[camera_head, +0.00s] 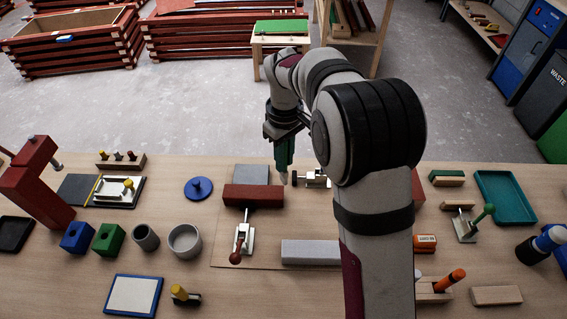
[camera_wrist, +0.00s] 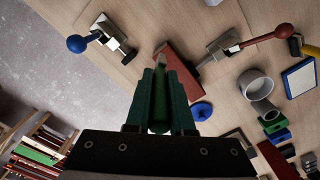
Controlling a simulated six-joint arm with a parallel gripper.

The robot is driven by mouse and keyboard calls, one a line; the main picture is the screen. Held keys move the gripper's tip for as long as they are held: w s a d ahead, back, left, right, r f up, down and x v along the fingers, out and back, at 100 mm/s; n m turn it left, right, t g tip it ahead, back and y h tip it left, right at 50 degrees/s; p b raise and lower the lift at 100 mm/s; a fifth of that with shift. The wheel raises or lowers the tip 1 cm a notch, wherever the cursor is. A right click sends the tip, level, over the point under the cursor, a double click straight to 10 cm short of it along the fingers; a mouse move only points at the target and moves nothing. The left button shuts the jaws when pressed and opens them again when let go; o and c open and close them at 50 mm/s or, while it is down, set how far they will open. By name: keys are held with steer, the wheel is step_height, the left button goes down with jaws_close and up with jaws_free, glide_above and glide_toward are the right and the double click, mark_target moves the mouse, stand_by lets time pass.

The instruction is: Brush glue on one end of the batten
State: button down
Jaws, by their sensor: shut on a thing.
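A dark red batten (camera_head: 253,196) lies across the work board, its left part under a toggle clamp (camera_head: 242,238) with a red-brown ball handle. In the wrist view the batten (camera_wrist: 183,72) runs away beyond my fingers. My gripper (camera_head: 284,138) is shut on a green brush (camera_wrist: 160,104) that points down, and its pale tip (camera_head: 283,179) is just behind the batten's right end. In the wrist view the tip overlaps that end; whether they touch I cannot tell. My fingers (camera_wrist: 161,82) hide part of the brush.
A second clamp (camera_head: 315,179), blue-handled in the wrist view (camera_wrist: 98,39), stands right of the brush. A grey block (camera_head: 258,174) lies behind the batten and a grey bar (camera_head: 310,252) in front. A blue knobbed disc (camera_head: 198,188) and grey cups (camera_head: 185,240) sit left.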

mark_target(285, 172)
steer(key=shift+r, duration=1.65)
steer(key=shift+d, duration=0.1)
steer(key=shift+f, duration=0.15)
steer(key=shift+f, duration=3.1)
steer(key=shift+a+f, duration=0.25)
steer(key=shift+f, duration=0.6)
steer(key=shift+a, duration=2.95)
steer(key=shift+d, duration=3.2)
steer(key=shift+r, duration=4.1)
steer(key=shift+a, duration=0.1)
